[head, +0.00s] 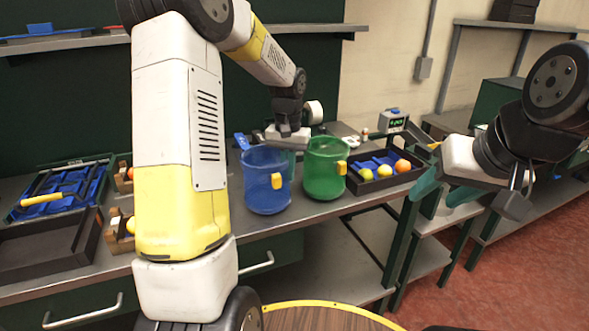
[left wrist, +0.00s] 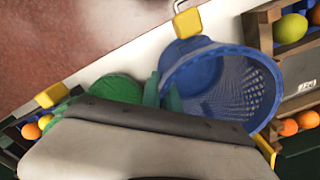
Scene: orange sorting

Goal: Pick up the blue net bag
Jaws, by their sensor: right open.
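The blue net bag (head: 267,188) stands upright on the metal bench, open at the top, with a yellow tag on its front. It also shows in the left wrist view (left wrist: 225,85), its mesh inside visible. My left gripper (head: 291,148) is above and behind its right rim. In the left wrist view its two green fingertips (left wrist: 164,94) are at the bag's rim with a narrow gap; I cannot tell whether they grip it. My right gripper (head: 444,189) is open and empty, in the air at the right, away from the bag.
A green net bag (head: 325,170) stands close to the right of the blue one. A dark tray (head: 362,189) with fruit is further right. A blue rack (head: 88,188) and an empty dark tray (head: 40,262) are at the left. A round wooden table (head: 325,318) is in front.

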